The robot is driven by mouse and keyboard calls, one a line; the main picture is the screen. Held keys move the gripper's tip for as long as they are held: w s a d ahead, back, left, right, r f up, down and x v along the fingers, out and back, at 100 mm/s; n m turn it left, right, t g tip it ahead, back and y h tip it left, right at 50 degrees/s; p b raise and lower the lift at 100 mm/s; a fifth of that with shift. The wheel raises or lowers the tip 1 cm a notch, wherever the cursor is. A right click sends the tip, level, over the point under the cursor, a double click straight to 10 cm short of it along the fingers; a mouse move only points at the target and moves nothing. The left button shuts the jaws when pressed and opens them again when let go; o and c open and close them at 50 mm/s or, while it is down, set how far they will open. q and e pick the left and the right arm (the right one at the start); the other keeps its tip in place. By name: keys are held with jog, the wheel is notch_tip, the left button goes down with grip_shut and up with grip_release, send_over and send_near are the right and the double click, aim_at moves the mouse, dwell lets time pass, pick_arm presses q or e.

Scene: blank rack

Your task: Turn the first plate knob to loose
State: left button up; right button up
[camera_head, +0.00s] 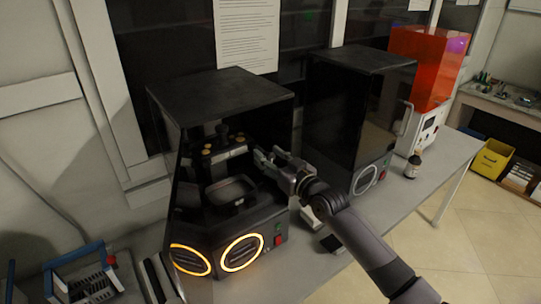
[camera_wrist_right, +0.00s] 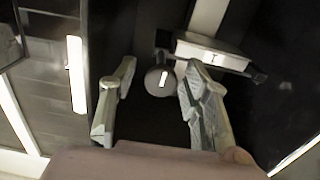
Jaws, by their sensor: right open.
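A black open-fronted machine (camera_head: 232,90) stands on the bench. Inside it is a plate holder with several small brass-coloured knobs (camera_head: 208,149) and a dark upright knob. My right gripper (camera_head: 270,158) reaches into the opening from the right, beside the holder. In the right wrist view the right gripper (camera_wrist_right: 157,82) is open. A dark round knob (camera_wrist_right: 160,80) with a white mark shows between its fingertips, with a visible gap on each side. A pale block (camera_wrist_right: 210,52) lies just beyond the right finger. I cannot tell which knob is the first plate knob. My left gripper is not seen.
A second black machine (camera_head: 345,110) stands close to the right of my arm. Beyond it are an orange-hooded device (camera_head: 425,65) and a small bottle (camera_head: 413,165). A blue and white rack (camera_head: 85,275) sits at front left. The machine's roof and side walls bound the opening.

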grip_shut()
dwell(0.6)
